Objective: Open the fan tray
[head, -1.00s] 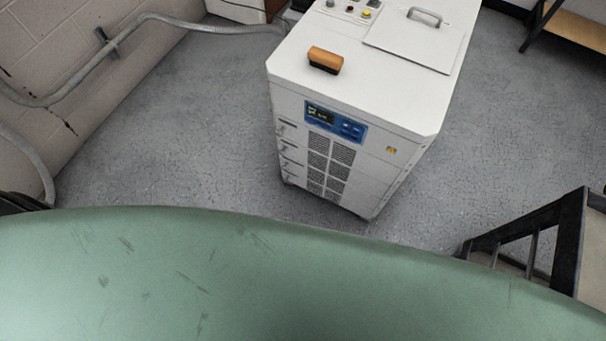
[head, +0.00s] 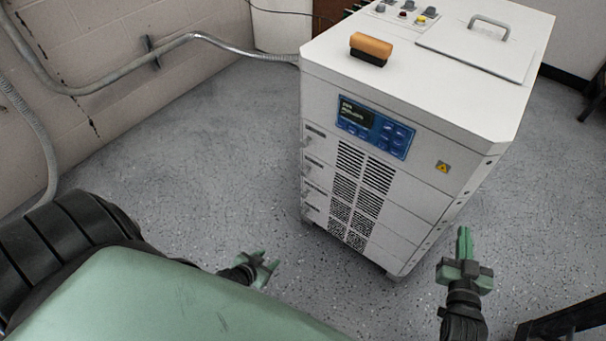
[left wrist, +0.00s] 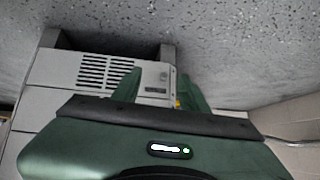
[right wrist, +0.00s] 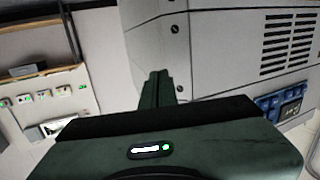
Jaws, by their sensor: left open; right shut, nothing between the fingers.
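A white cabinet (head: 325,110) stands ahead, its front split into stacked panels with vent grilles (head: 360,190). Small handles or latches (head: 308,173) line the panels' left edge. No panel is visibly pulled out, and I cannot read which one is the fan tray. My left gripper (head: 268,266) is open and empty, low in front of the cabinet's left side. In the left wrist view the grille (left wrist: 105,72) and a latch plate (left wrist: 163,77) show beyond its spread fingers. My right gripper (head: 464,242) is shut and empty, apart from the cabinet's right front corner.
On the cabinet top lie an orange-and-black brush-like block (head: 370,48), a handled lid (head: 480,50) and buttons (head: 405,12). A blue display panel (head: 374,128) is on the upper front. Conduit (head: 190,40) runs along the left wall. Floor (head: 220,150) left of the cabinet is clear.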

